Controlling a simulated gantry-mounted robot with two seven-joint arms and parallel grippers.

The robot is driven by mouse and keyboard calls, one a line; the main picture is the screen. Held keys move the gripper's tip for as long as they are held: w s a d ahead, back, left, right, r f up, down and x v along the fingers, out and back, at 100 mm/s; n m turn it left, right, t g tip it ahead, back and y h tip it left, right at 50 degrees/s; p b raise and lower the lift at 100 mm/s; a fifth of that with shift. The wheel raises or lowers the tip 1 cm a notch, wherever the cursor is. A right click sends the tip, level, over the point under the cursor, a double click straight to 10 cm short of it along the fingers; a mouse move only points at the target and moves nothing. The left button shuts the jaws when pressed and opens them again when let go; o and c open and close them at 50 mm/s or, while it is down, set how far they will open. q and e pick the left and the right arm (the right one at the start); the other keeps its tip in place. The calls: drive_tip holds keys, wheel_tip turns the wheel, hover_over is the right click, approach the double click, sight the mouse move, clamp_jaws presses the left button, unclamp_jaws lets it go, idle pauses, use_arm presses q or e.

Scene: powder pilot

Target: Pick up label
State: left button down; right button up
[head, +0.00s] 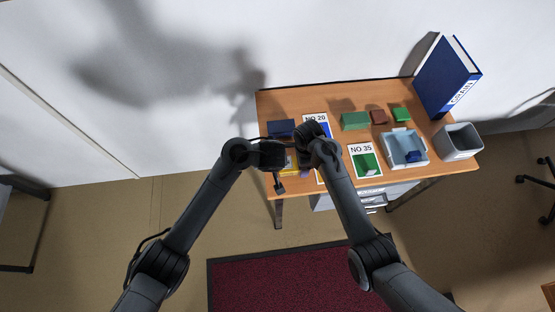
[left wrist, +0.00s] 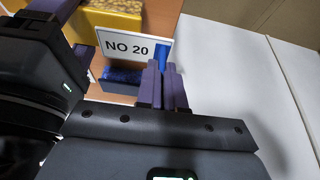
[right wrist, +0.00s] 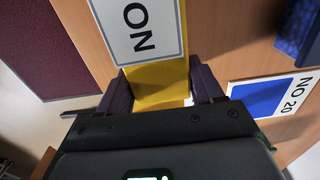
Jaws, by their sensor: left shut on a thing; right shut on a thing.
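A white label reading NO 20 with a blue end (left wrist: 125,48) is held by my left gripper (left wrist: 164,82). Its purple fingers are shut on the blue end, in the left wrist view. The label also shows close up in the right wrist view (right wrist: 140,30), its NO end over part of a yellow block (right wrist: 155,85). My right gripper (right wrist: 161,92) is shut on this yellow block, one finger on each side. The block shows in the left wrist view too (left wrist: 110,18). In the head view my arms partly hide the yellow block (head: 290,162) and cover the label.
A NO 20 card (head: 316,118) and a NO 35 card (head: 361,149) lie on the wooden table (head: 285,102). A blue block (head: 280,128), a green block (head: 355,120), a light-blue tray (head: 389,150), a grey bin (head: 462,140) and a blue binder (head: 440,78) stand around.

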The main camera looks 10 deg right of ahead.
drive_tip(key=shift+a, duration=0.15)
use_arm(q)
drive_tip(key=a+r, duration=0.1)
drive_tip(key=a, duration=1.4)
drive_tip(key=shift+a+r, duration=0.25)
drive_tip(key=shift+r, duration=0.3)
drive_tip(key=shift+r, duration=0.8)
drive_tip(key=shift+r, duration=0.25)
drive_tip(key=shift+r, duration=2.15)
